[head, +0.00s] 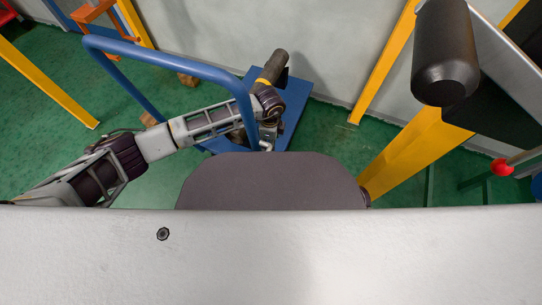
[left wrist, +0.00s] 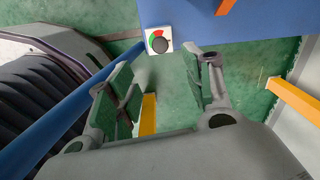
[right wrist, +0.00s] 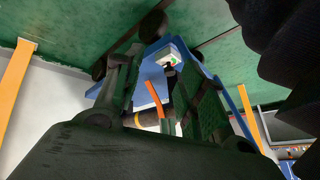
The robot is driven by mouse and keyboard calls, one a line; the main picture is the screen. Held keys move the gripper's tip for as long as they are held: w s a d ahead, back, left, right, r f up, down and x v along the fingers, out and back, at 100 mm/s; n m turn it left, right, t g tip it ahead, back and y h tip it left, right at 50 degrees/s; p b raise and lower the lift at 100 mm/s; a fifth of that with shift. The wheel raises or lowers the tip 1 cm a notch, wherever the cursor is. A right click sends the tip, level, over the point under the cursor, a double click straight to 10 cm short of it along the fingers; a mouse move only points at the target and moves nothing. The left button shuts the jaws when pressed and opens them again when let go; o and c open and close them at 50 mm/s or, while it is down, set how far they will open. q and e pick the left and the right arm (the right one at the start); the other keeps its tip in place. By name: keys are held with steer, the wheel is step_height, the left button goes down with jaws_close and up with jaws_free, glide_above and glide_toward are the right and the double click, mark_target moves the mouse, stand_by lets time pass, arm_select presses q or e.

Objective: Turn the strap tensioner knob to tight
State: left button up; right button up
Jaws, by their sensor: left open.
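In the left wrist view a dark round knob (left wrist: 160,45) sits on a small white plate (left wrist: 151,32) with red and green markings, at the edge of a blue surface. My left gripper (left wrist: 158,63) is open and empty, and the knob shows beyond its fingertips, apart from them. Which way the knob points is too small to read. In the right wrist view the white plate (right wrist: 167,50) with some green shows beyond my right gripper (right wrist: 158,62), whose fingers are apart with nothing seen held. The knob is not visible in the head view.
A blue trolley (head: 293,105) with a tall bent handle (head: 178,59) stands by the grey wall; my left arm reaches beside it. Yellow posts (head: 386,59) and an orange frame (head: 96,12) stand around. A red ball-ended lever (head: 502,167) is at right. Green floor is open at left.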

arm_select(q)
steer(key=shift+f, duration=0.1)
arm_select(e)
steer(key=shift+f, duration=0.1)
arm_select(q)
steer(key=b, duration=0.3)
glide_above(271, 157)
step_height(271, 157, down, 6)
steer(key=shift+s+a+r, duration=0.1)
steer(key=shift+s, duration=0.05)
steer(key=shift+f+b, duration=1.55)
steer(key=shift+f, duration=2.35)
arm_select(e)
step_height(271, 157, down, 6)
steer(key=a+y, duration=0.1)
steer(key=shift+w+a+f+t, duration=0.15)
steer(key=shift+w+f+t, duration=0.1)
steer(key=shift+t, duration=0.15)
arm_select(q)
steer(key=shift+c, duration=0.2)
arm_select(e)
steer(key=shift+r, duration=0.1)
arm_select(q)
steer(key=c, duration=1)
arm_select(e)
steer(key=shift+r, duration=0.1)
